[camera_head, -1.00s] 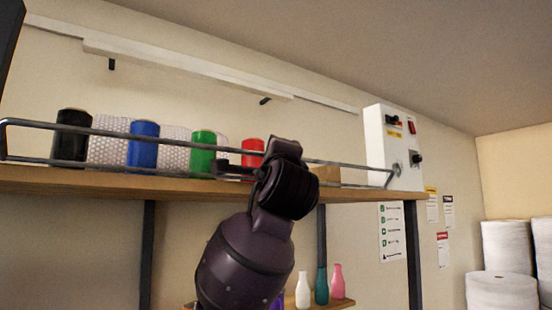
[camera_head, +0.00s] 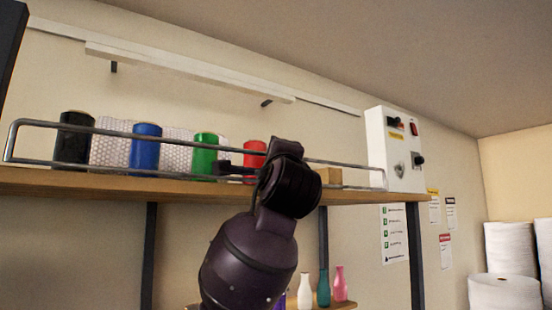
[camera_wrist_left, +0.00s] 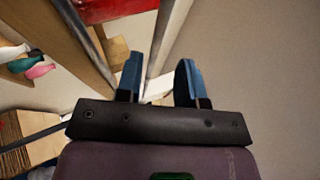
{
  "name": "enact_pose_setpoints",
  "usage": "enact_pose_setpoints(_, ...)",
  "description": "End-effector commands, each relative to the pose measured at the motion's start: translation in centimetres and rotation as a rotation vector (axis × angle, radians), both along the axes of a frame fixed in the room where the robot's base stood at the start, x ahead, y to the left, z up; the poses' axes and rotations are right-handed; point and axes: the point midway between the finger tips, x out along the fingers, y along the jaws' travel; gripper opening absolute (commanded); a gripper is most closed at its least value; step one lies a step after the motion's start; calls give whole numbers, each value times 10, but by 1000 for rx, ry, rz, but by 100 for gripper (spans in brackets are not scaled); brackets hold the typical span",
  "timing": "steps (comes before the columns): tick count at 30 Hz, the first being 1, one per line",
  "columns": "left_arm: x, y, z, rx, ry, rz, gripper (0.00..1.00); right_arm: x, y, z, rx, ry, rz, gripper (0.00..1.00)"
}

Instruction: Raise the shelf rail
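The shelf rail (camera_head: 100,132) is a grey wire frame with two long bars along the front of the upper wooden shelf (camera_head: 120,184). It stands in front of the spools and looks close to upright. My left gripper (camera_head: 226,168) is at the rail's middle, with its fingers toward the bars. The gripper's body hides part of the rail. My right gripper is not in view.
Black (camera_head: 75,140), blue (camera_head: 145,146), green (camera_head: 204,155) and red (camera_head: 253,158) spools stand behind the rail, with bubble wrap. A white control box (camera_head: 394,150) is at the right end. Bottles (camera_head: 305,290) stand on a lower shelf.

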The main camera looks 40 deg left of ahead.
Motion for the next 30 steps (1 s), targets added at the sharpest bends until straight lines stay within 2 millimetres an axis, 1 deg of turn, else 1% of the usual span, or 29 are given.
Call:
enact_pose_setpoints(5,-8,-7,-6,0,-2,-3,35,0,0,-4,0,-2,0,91)
enact_pose_setpoints(9,-22,-21,-17,0,-3,-3,35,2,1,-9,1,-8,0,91)
enact_pose_setpoints(15,-47,-43,-33,0,-3,-3,35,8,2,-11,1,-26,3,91)
enact_pose_setpoints(21,-64,-59,-44,0,-1,-1,35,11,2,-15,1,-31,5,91)
enact_pose_setpoints(24,-69,-63,-47,0,-1,-2,35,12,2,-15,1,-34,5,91)
enact_pose_setpoints(30,-72,-65,-48,0,0,0,35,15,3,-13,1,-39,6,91)
